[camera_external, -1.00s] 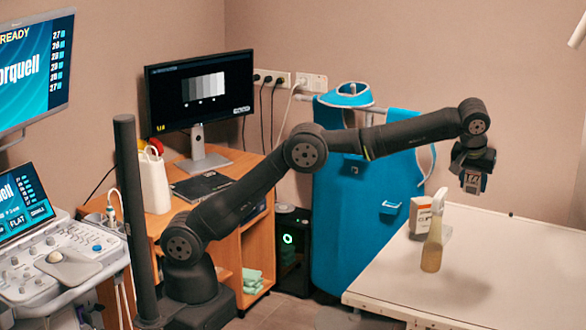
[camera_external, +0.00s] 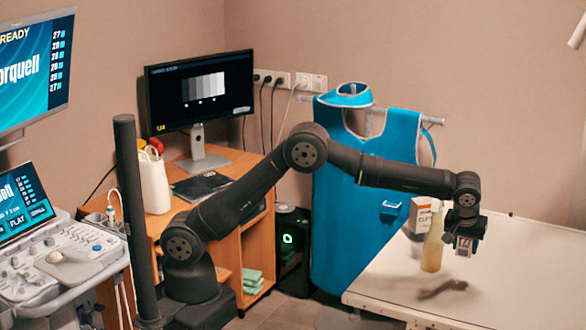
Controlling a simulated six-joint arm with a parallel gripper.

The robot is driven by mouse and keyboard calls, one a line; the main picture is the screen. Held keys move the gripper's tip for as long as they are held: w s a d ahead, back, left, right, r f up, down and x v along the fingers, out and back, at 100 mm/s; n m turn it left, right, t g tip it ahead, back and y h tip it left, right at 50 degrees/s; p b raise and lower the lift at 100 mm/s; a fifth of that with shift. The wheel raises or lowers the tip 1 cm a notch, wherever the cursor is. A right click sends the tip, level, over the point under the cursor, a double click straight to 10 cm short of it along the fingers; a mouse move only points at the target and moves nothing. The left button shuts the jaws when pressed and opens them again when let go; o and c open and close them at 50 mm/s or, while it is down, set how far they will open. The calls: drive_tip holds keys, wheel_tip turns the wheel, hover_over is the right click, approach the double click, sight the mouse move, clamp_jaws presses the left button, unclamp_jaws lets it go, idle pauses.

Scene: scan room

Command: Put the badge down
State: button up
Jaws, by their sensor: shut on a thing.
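My gripper (camera_external: 464,250) points down above the white table (camera_external: 520,270), just right of the spray bottle. It is shut on a small pale piece, the badge (camera_external: 463,245), which shows between the fingertips. The badge is held clear of the tabletop; a dark shadow lies on the table below and to the left. Its details are too small to make out.
A bottle with yellowish liquid (camera_external: 432,250) and a small white and brown box (camera_external: 421,217) stand close to the gripper's left. The table's front and right parts are clear. A blue apron (camera_external: 350,220) hangs behind the table's left edge.

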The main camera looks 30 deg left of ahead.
drive_tip(key=w+f, duration=0.2)
drive_tip(key=w, duration=0.1)
drive_tip(key=w+f, duration=0.2)
drive_tip(key=w, duration=0.2)
drive_tip(key=w+a+f, duration=0.1)
drive_tip(key=w+f, duration=0.1)
drive_tip(key=w, duration=0.2)
drive_tip(key=shift+f, duration=2.35)
drive_tip(key=shift+f, duration=0.15)
drive_tip(key=o, duration=1)
drive_tip(key=v, duration=1.2)
